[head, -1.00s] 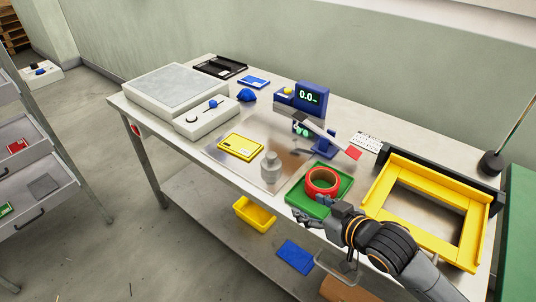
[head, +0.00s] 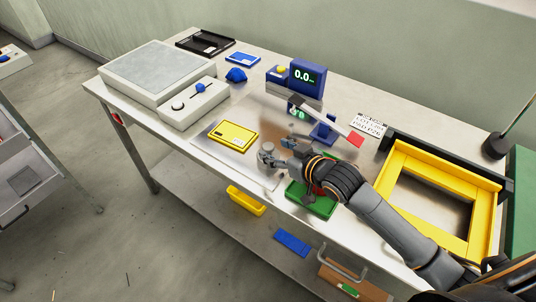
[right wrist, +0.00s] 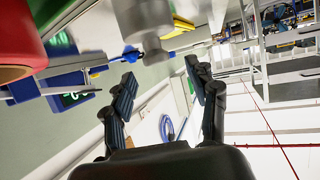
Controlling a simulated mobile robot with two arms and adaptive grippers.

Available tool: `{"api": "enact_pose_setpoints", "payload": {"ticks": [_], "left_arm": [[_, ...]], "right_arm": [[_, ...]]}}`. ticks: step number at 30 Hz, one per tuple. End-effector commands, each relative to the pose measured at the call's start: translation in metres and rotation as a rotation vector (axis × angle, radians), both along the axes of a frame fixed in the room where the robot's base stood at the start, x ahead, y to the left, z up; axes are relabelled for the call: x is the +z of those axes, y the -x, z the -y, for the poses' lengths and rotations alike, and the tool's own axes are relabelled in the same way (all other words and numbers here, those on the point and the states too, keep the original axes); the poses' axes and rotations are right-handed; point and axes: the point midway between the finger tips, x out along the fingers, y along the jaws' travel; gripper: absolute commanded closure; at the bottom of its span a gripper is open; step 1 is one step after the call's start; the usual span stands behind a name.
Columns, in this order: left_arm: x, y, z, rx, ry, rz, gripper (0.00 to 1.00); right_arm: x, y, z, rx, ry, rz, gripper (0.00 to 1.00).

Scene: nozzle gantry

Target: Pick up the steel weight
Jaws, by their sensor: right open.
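The steel weight (head: 266,154) is a small grey knobbed cylinder standing on the shiny plate of the bench. In the right wrist view the weight (right wrist: 148,28) shows ahead of the fingertips, roughly in line with the gap between them. My right gripper (head: 282,150) is open and empty, close beside the weight on its right side. Its two dark fingers (right wrist: 158,72) are spread apart in the wrist view. The gripper hides part of the weight in the head view, and I cannot tell whether they touch. My left gripper is not in view.
A yellow panel (head: 233,135) lies left of the weight. A blue display unit (head: 307,75) and an angled arm with a red tip (head: 355,139) stand behind. A green tray (head: 318,206) sits under my right arm, with a mostly hidden red ring. A yellow frame (head: 398,160) stands right.

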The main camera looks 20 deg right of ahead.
Motion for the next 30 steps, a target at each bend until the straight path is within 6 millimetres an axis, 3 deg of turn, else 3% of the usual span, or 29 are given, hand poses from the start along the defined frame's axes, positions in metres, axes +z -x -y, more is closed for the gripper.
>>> {"api": "enact_pose_setpoints", "payload": {"ticks": [1, 5, 12, 20, 29, 30], "left_arm": [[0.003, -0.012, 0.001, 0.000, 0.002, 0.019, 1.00], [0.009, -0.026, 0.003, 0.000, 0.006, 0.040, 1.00], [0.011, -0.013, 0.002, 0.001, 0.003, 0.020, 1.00], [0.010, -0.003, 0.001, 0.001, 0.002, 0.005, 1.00], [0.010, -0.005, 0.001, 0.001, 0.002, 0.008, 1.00], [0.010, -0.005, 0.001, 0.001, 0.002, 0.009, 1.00]], "right_arm": [[-0.001, -0.003, -0.001, 0.000, -0.001, -0.001, 0.42], [-0.009, -0.018, -0.004, -0.002, -0.002, -0.002, 0.42], [-0.022, -0.041, -0.012, 0.000, -0.001, -0.001, 0.42], [-0.024, -0.043, -0.013, 0.000, 0.000, 0.000, 0.42], [-0.024, -0.043, -0.013, 0.000, 0.000, -0.001, 0.99], [-0.024, -0.043, -0.013, 0.000, 0.000, -0.001, 1.00]]}}
